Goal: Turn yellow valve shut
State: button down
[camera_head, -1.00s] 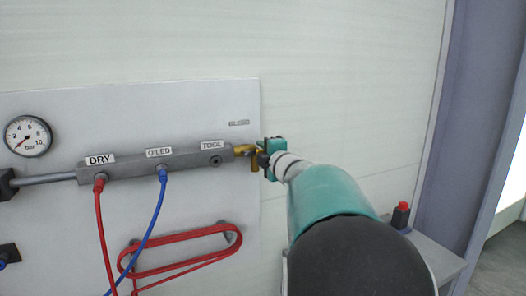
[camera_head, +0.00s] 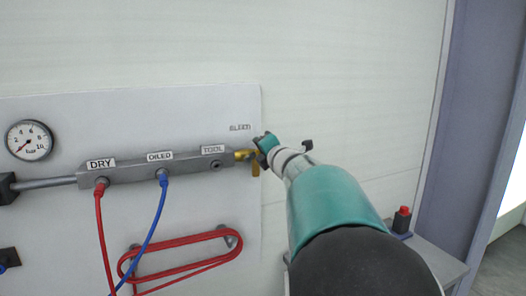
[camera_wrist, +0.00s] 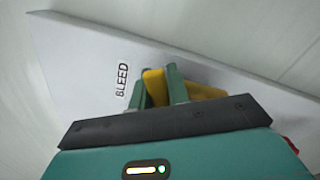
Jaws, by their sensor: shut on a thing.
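The yellow valve (camera_head: 255,169) sits at the right end of the grey manifold bar (camera_head: 150,167) in the head view, below the BLEED label. Its yellow handle (camera_wrist: 200,92) shows in the wrist view, with part of it between my two green fingers. My gripper (camera_head: 262,145) is at the valve, and in the wrist view (camera_wrist: 160,88) its fingers are shut on the yellow handle. The gripper is rolled at an angle to the panel. The fingers and wrist hide part of the handle, and I cannot tell its exact angle.
A red hose (camera_head: 100,220) and a blue hose (camera_head: 152,220) hang from the bar. A coiled red hose (camera_head: 180,240) hangs below. A pressure gauge (camera_head: 29,140) is at the left. A red button (camera_head: 403,212) stands on a grey ledge at right. The wall above is clear.

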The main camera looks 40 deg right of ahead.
jog(key=n, duration=0.2)
jog(key=a+r+n, duration=0.1)
jog(key=shift+w+r+n, duration=0.15)
jog(key=shift+n, duration=0.25)
jog(key=n, duration=0.1)
jog(key=a+n, duration=0.1)
jog(key=shift+w+r+n, duration=0.15)
jog(key=shift+r+n, duration=0.15)
jog(key=shift+r, duration=0.05)
jog(key=n, duration=0.1)
jog(key=a+n, duration=0.1)
jog(key=n, duration=0.1)
jog(key=a+n, duration=0.1)
jog(key=n, duration=0.1)
jog(key=shift+w+a+r, duration=0.2)
jog(key=shift+w+r, duration=0.1)
jog(key=shift+n, duration=0.4)
jog(key=c, duration=1.3)
grip_release()
jog(key=shift+c, duration=0.2)
jog(key=v, duration=1.3)
jog(key=shift+s+a, duration=0.15)
jog(key=shift+s, duration=0.15)
